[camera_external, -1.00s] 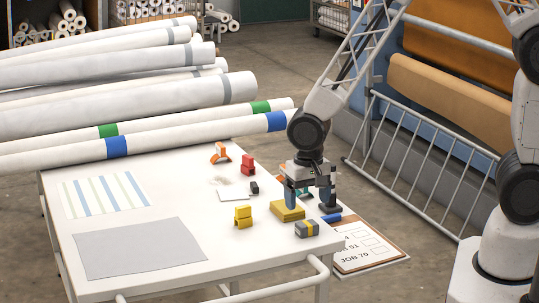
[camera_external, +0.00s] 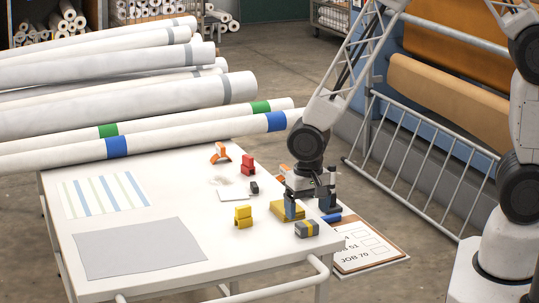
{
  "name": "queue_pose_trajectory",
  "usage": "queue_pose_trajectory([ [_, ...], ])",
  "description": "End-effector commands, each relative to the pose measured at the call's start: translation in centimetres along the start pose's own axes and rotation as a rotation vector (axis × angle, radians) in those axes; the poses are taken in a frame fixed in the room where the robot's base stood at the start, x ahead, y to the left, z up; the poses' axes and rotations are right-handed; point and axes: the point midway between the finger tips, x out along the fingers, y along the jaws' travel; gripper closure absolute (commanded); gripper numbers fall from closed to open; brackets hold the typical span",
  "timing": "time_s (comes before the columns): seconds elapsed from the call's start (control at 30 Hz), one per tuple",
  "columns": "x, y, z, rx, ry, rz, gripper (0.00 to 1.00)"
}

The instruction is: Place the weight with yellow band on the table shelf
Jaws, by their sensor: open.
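The weight with the yellow band (camera_external: 307,229) is a small grey block with a yellow stripe. It lies on the white table (camera_external: 190,235) near the right front edge. My gripper (camera_external: 309,208) is open and points down just behind and above the weight, over the table's right end. One finger is in front of a flat yellow block (camera_external: 279,211); I cannot tell whether they touch. Nothing is visibly held. I cannot tell which surface is the table shelf.
A yellow block (camera_external: 243,216), a red block (camera_external: 248,165), an orange item (camera_external: 220,153) and a small dark item on a white pad (camera_external: 236,192) stand nearby. A blue item (camera_external: 332,218) lies at the right edge. A clipboard (camera_external: 365,250) is beyond the edge. A grey sheet (camera_external: 140,248) lies front left.

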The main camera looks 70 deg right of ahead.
Motion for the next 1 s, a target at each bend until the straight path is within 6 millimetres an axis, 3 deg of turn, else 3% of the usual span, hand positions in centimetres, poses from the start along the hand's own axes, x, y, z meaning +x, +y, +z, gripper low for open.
queue_pose_trajectory([
  [0.6, 4.7, 0.2, -0.2, 0.000, -0.001, 0.001, 0.15],
  [1.0, 5.1, 0.2, -0.2, 0.000, 0.000, 0.000, 0.15],
])
